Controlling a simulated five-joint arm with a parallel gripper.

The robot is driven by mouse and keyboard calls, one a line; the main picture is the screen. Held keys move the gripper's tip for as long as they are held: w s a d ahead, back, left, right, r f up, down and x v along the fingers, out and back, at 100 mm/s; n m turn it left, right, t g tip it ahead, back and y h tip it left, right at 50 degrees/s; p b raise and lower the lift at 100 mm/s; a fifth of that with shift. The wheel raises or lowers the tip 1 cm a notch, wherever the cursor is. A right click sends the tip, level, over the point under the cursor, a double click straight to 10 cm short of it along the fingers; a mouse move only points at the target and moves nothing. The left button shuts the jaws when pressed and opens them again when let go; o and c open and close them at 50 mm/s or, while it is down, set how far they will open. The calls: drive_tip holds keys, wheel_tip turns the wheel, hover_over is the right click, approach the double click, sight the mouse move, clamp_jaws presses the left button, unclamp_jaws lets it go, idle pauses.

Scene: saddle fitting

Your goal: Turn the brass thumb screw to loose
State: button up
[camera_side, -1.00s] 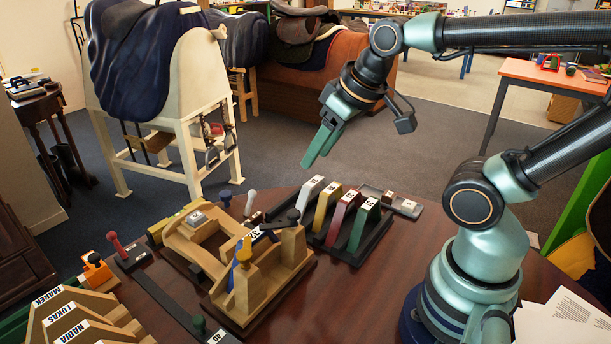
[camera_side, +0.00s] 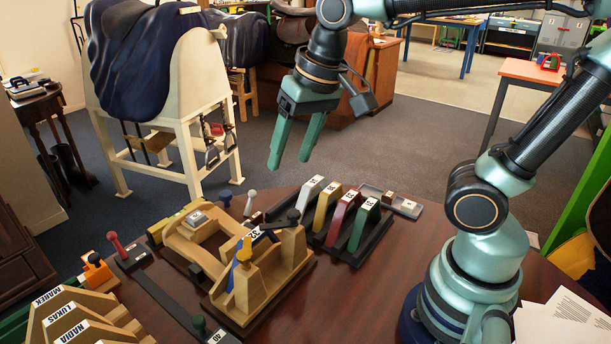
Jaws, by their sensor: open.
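A wooden fixture (camera_side: 248,302) stands on the brown table. A small yellow-gold upright piece (camera_side: 244,248) on its near post looks like the brass thumb screw; it is too small to tell how it is turned. A dark bar labelled 32 (camera_side: 262,232) lies across the top of the fixture just behind it. My gripper (camera_side: 289,163) hangs in the air above and behind the fixture, fingers pointing down, open and empty. It is well apart from the screw.
A black rack with white, yellow, red and green arches (camera_side: 343,219) stands right of the fixture. A red-knobbed lever (camera_side: 115,243), an orange block (camera_side: 96,269) and wooden name boards (camera_side: 75,325) stand left. Papers (camera_side: 565,318) lie at the front right.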

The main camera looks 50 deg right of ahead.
sight(244, 253)
drive_tip(key=a+m+g, duration=0.4)
drive_tip(key=a+m, duration=0.2)
drive_tip(key=a, duration=0.6)
drive_tip(key=shift+h, duration=0.3)
drive_tip(key=f, duration=1.1)
drive_tip(key=shift+w+d+f, duration=0.15)
drive_tip(key=shift+w+f, duration=0.05)
drive_tip(key=shift+w, duration=0.15)
clamp_jaws()
